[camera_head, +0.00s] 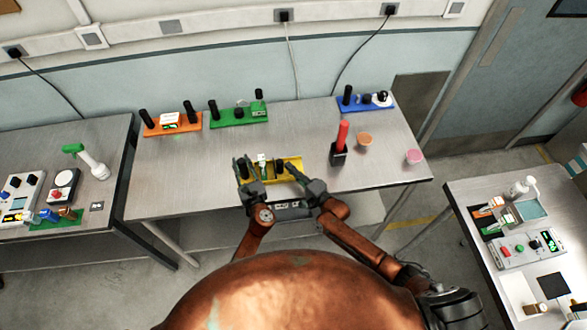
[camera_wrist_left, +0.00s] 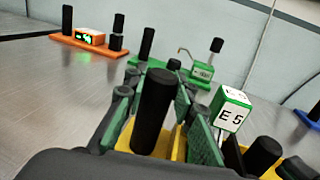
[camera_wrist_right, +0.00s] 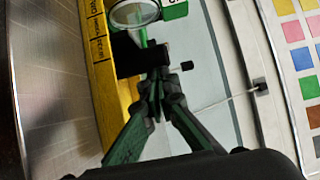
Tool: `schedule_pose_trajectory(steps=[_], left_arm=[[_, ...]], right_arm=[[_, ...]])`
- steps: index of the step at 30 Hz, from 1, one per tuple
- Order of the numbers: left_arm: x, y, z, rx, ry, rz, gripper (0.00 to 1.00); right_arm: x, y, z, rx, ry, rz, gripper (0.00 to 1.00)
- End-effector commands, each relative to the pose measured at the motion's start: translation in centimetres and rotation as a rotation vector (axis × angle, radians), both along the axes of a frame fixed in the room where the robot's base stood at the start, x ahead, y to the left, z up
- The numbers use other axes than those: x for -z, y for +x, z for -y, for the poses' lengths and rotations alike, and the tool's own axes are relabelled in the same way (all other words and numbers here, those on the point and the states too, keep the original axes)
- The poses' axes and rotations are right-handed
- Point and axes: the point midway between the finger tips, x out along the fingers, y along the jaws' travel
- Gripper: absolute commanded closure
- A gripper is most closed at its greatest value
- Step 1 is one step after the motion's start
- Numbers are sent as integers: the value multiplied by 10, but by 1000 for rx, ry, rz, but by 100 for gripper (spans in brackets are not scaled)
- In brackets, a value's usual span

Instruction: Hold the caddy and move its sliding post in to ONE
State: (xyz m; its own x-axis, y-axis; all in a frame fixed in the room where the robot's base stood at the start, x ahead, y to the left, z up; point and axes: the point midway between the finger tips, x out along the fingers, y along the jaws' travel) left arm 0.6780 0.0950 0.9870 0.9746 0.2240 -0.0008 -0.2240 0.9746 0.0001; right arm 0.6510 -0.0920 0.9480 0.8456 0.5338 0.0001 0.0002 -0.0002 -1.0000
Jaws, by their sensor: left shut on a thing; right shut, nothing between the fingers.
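The yellow caddy (camera_head: 292,182) stands near the front edge of the middle table. My left gripper (camera_head: 246,166) is shut on the black post at the caddy's left end; this post (camera_wrist_left: 152,112) stands between the fingers in the left wrist view. A white and green block marked E 5 (camera_wrist_left: 232,112) sits on the caddy, and a second black post (camera_wrist_left: 264,154) stands right of it. My right gripper (camera_wrist_right: 158,82) is shut and empty, its tips close beside a black post (camera_wrist_right: 140,60); contact is unclear. Yellow-strip labels (camera_wrist_right: 98,40) are only partly readable.
Orange (camera_head: 186,126), green (camera_head: 226,120) and blue (camera_head: 356,107) caddies stand along the back of the table. A black holder with a red-handled thing (camera_head: 341,140), an orange cup (camera_head: 365,139) and a pink cup (camera_head: 414,156) are at right. Bare tabletop lies between.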

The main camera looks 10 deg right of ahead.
Motion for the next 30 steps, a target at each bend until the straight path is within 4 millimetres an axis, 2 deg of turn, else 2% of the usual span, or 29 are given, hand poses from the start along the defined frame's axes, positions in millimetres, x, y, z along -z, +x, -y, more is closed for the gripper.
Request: schedule_pose_trajectory(steps=[5,15,26,30], left_arm=[[0,0,0,0,0,-1,100],[0,0,1,2,0,-1,100],[1,0,1,2,0,-1,100],[1,0,1,2,0,-1,100]], right_arm=[[0,0,-1,0,1,-1,100],[0,0,-47,0,4,-1,100],[0,0,-48,0,0,0,100],[0,-2,-41,0,-1,1,100]])
